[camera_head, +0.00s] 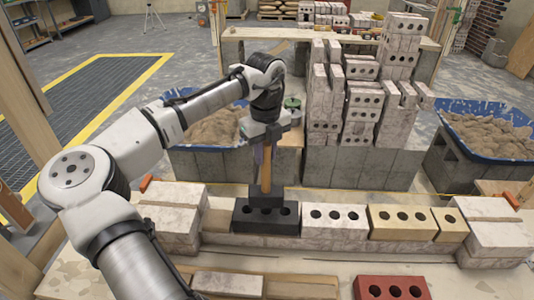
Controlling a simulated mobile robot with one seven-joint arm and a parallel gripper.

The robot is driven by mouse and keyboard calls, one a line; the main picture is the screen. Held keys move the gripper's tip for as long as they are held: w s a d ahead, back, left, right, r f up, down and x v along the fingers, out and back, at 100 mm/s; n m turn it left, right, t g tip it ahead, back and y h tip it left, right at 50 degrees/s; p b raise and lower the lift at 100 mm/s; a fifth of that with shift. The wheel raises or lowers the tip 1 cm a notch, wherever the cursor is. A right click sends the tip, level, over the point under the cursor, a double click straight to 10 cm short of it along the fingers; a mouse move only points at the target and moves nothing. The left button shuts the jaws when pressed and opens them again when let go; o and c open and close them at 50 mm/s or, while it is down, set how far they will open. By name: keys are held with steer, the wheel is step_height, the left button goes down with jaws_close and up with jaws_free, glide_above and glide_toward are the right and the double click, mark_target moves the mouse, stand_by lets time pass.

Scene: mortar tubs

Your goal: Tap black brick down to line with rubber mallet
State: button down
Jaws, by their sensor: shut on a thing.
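The black brick (252,222), with round holes in its front face, lies in the wall course at centre, left of a white brick (335,218). My gripper (263,147) is above it, shut on the upright wooden handle of the rubber mallet (266,175). The dark mallet head (266,193) is at the bottom, over the middle of the black brick's top. Whether head and brick touch cannot be told. A thin yellowish line (345,190) runs just behind the course, partly hidden by the mallet.
A yellow brick (402,222) continues the course to the right. Pale block stacks stand at both ends (172,215) (497,232). A red brick (390,289) lies in front. Blue mortar tubs (487,130) and tall brick stacks (361,115) stand behind.

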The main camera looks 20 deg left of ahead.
mark_target(266, 164)
step_height(266, 164, down, 4)
steer(key=shift+r+b, duration=0.15)
steer(key=shift+b, duration=0.4)
step_height(266, 164, up, 4)
steer(key=p, duration=0.4)
steer(key=shift+r+p, duration=0.25)
steer(key=shift+p, duration=0.1)
steer(key=shift+f, duration=0.1)
steer(key=shift+w+d+b, duration=0.1)
steer(key=shift+d+b, duration=0.05)
steer(key=shift+b, duration=0.15)
